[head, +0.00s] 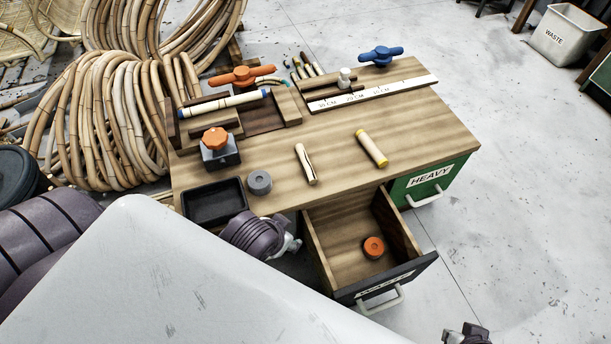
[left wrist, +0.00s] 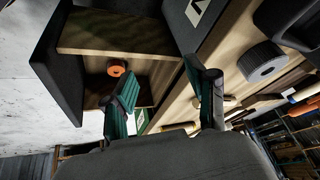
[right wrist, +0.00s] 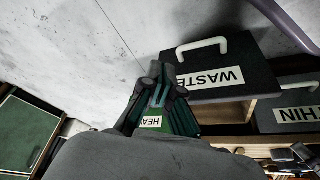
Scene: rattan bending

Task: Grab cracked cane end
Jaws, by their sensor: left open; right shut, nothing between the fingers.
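A short pale cane piece (head: 306,163) with a dark line along it lies on the workbench (head: 330,132) in the head view. A second short piece with yellow ends (head: 371,148) lies to its right. My left gripper shows in the left wrist view (left wrist: 165,95), open and empty, with green-padded fingers apart near the open drawer; in the head view my white body part hides most of that arm. My right gripper (head: 467,332) is at the bottom right of the head view, off the bench. In the right wrist view (right wrist: 156,72) its fingers are shut and empty.
An open drawer (head: 345,225) holds an orange roll (head: 373,247) and juts out at the front. A black tray (head: 214,202), grey cylinder (head: 260,182) and orange-knobbed block (head: 219,148) stand at the left. Coiled cane (head: 100,120) lies behind.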

